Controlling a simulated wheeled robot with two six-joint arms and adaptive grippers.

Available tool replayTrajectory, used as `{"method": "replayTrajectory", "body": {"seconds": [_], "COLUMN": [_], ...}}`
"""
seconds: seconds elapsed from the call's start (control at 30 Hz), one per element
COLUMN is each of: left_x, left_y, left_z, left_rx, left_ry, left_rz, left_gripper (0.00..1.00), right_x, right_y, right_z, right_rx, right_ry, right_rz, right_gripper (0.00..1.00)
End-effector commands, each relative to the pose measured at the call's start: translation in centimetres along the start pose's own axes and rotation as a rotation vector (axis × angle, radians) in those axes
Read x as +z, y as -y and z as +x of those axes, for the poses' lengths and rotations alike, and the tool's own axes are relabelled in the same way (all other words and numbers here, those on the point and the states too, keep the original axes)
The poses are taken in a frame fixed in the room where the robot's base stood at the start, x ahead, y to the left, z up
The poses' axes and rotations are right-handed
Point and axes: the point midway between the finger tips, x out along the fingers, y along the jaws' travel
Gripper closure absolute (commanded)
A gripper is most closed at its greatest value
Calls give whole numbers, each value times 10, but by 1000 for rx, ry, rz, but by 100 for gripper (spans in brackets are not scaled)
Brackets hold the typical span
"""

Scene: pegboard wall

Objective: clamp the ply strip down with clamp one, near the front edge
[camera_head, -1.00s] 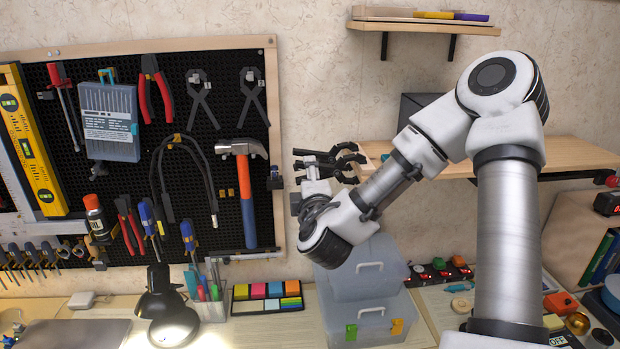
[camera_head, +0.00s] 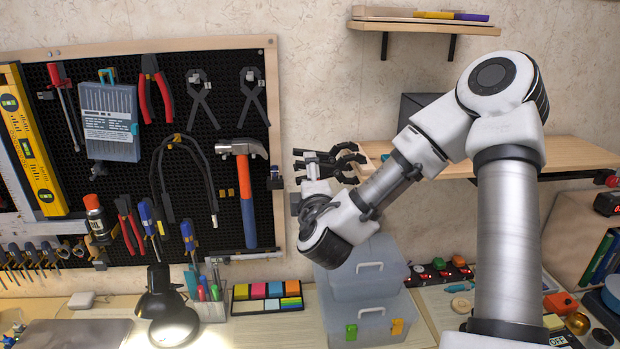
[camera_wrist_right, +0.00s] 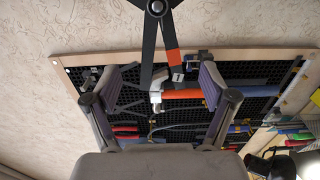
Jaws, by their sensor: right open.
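My right gripper (camera_head: 338,162) is raised in front of the wall, between the pegboard and the wooden shelf. In the right wrist view its two fingers (camera_wrist_right: 163,82) are spread wide, with nothing gripped. A black V-shaped thing with an orange patch shows at the top of that view; I cannot tell what it is. Several small dark clamp-like tools (camera_head: 35,257) hang at the pegboard's lower left; I cannot tell which is clamp one. A dark piece (camera_head: 275,178) sits at the pegboard's right edge. I cannot make out the ply strip. My left gripper is out of view.
The pegboard (camera_head: 232,105) holds a hammer (camera_head: 246,195) and pliers (camera_head: 156,88). The wooden shelf (camera_head: 540,153) is to the right of my gripper. Below stand stacked clear boxes (camera_head: 362,285) and a lit desk lamp (camera_head: 165,305).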

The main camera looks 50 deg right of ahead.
Motion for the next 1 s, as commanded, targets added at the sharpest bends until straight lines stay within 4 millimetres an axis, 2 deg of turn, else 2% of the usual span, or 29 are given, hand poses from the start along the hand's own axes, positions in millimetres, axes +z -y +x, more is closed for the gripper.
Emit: {"method": "replayTrajectory", "body": {"seconds": [0.6,0.77,0.9,0.97,1.0], "left_x": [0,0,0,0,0], "left_y": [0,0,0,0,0], "left_z": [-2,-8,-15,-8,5], "left_rx": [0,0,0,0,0], "left_ry": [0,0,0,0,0], "left_rz": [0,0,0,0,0], "left_gripper": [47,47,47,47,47], "right_x": [-4,-22,-47,-58,-66], "right_y": [-1,-3,-3,2,7], "right_z": [0,0,-1,-1,-1], "right_rx": [0,2,4,5,7], "right_ry": [0,-3,-4,-5,-4], "right_rz": [-4,-11,-11,-9,-6], "right_gripper": [3,3,3,3,3]}}
